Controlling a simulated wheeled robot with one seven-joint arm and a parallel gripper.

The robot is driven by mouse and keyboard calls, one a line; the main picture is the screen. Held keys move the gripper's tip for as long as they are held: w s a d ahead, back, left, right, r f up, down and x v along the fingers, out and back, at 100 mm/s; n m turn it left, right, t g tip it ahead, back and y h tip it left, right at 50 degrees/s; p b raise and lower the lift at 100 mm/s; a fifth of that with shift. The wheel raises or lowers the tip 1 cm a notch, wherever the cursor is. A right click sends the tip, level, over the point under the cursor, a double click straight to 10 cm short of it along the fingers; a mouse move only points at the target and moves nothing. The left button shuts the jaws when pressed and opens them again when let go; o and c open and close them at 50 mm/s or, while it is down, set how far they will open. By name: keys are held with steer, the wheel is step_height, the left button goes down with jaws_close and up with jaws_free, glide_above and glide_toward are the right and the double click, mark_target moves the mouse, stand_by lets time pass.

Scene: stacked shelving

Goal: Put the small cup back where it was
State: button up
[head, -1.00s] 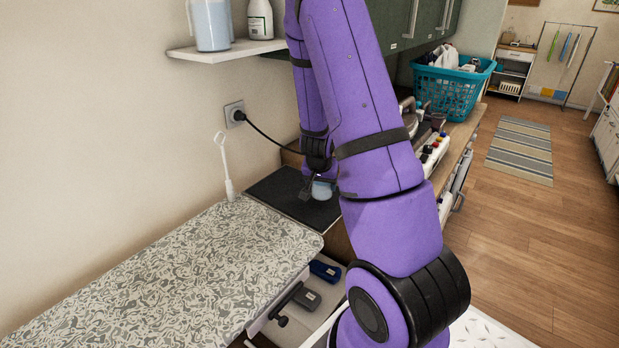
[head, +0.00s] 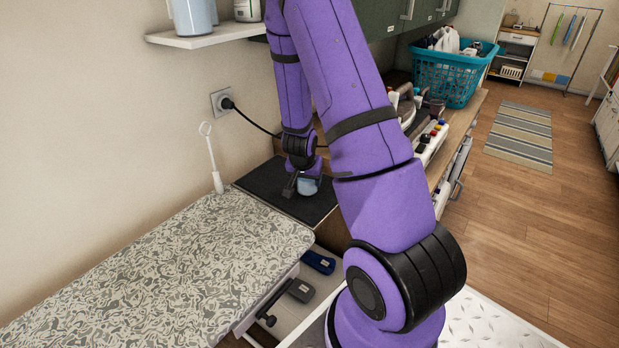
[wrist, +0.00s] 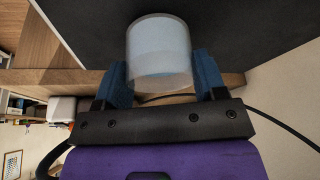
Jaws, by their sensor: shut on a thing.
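The small cup (wrist: 158,50) is pale and translucent, with a light blue lower part. In the wrist view it sits between the two blue finger pads of my gripper (wrist: 162,78), which is shut on it. In the head view the cup (head: 308,186) shows at the end of my gripper (head: 303,182), over the black mat (head: 322,208). I cannot tell whether the cup touches the mat. My arm hides part of the area around it.
A patterned ironing board (head: 170,270) lies in front of the mat. A white wand (head: 212,160) stands by the wall, below a socket with a plug (head: 223,101). A shelf (head: 200,38) with bottles is above. A teal basket (head: 450,75) stands on the counter behind.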

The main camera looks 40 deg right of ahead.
steer(key=shift+d+f, duration=0.1)
steer(key=o, duration=1.1)
steer(key=shift+c, duration=0.2)
steer(key=s+a+r+n+t+y, duration=0.1)
steer(key=s+a+r+n+y, duration=0.2)
steer(key=a+r, duration=0.8)
steer(key=s+a+r+n+t+y, duration=0.1)
steer(key=s+a+r+n+y, duration=0.45)
steer(key=r, duration=0.85)
steer(key=s+a+r+n+t+h, duration=0.1)
steer(key=s+a+r+n+h, duration=0.2)
steer(key=s+a+r, duration=0.4)
steer(key=s+r+h, duration=0.1)
steer(key=s+r, duration=0.3)
steer(key=s, duration=0.2)
steer(key=shift+a+h, duration=0.2)
steer(key=shift+h, duration=0.15)
